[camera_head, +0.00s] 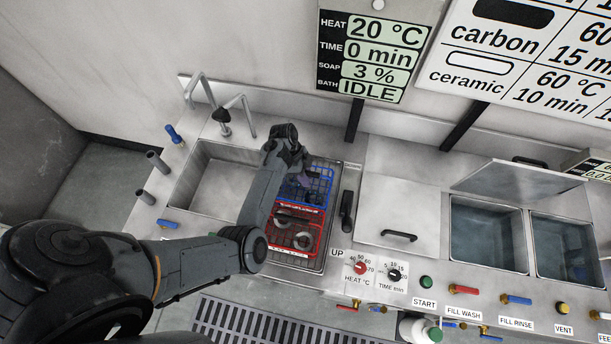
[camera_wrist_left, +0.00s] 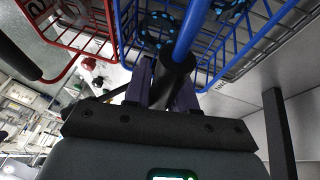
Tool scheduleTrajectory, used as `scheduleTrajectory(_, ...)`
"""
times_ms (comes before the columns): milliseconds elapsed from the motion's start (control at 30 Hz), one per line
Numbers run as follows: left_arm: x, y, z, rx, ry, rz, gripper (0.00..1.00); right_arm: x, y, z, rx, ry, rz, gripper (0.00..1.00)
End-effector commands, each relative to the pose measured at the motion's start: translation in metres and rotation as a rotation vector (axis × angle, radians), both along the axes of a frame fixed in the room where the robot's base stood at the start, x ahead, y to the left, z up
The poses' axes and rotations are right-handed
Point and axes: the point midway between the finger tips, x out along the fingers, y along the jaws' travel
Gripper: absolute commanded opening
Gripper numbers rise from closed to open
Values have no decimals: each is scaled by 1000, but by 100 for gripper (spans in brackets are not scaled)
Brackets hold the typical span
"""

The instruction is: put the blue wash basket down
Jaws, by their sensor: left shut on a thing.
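The blue wash basket (camera_head: 318,187) is a wire basket at the back of the recessed bay, behind the red basket (camera_head: 296,236). My left gripper (camera_head: 300,172) is over it and hides part of it. I cannot tell whether the blue basket touches the bay floor. My right gripper is not in view.
An empty sink (camera_head: 213,190) lies left of the bay. A closed lid (camera_head: 398,212) is to the right, then a water-filled tank (camera_head: 487,236) and another tank (camera_head: 565,249). Knobs, buttons and small valves line the front panel. A display above reads IDLE.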

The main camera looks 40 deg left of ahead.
Motion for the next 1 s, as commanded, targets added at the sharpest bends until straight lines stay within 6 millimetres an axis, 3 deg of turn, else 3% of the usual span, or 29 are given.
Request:
scheduleTrajectory(133,1,0,-3,1,-1,0,0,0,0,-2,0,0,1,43)
scheduleTrajectory(167,0,0,-3,-1,1,0,30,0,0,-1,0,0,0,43)
scheduleTrajectory(300,0,0,-3,-1,1,1,51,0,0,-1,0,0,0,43)
scheduleTrajectory(733,0,2,4,0,0,0,51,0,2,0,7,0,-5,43)
scheduleTrajectory(1000,0,20,41,1,-2,2,51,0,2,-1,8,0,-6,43)
